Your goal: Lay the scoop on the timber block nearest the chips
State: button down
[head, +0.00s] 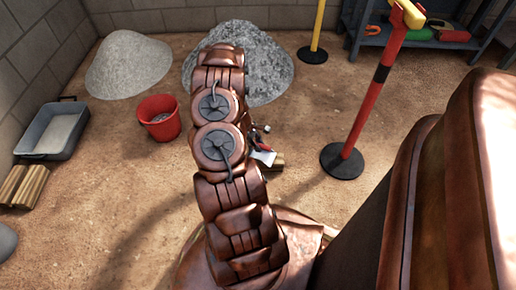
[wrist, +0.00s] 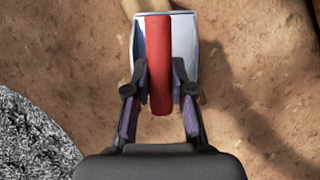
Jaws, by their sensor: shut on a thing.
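My gripper (wrist: 160,90) is shut on the red handle of the scoop (wrist: 160,50) in the wrist view. The scoop's pale metal pan points to the top of that view. A tan timber block (wrist: 135,7) shows beyond and partly under the scoop. In the head view the scoop's pan (head: 264,158) is just right of my arm, by the timber block (head: 278,163). Most of this block and my gripper's fingers are hidden there. I cannot tell whether scoop and block touch. The grey chips (head: 262,65) are heaped behind my arm; they also show in the wrist view (wrist: 35,140).
A red bucket (head: 159,119), a grey tray (head: 72,130) and more timber (head: 22,186) are at the left. A pale heap (head: 128,62) is by the wall. A red post (head: 372,95) stands right of the scoop. Bare ground lies between.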

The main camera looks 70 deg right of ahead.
jog(key=shift+f, duration=0.7)
jog(key=c, duration=1)
grip_release()
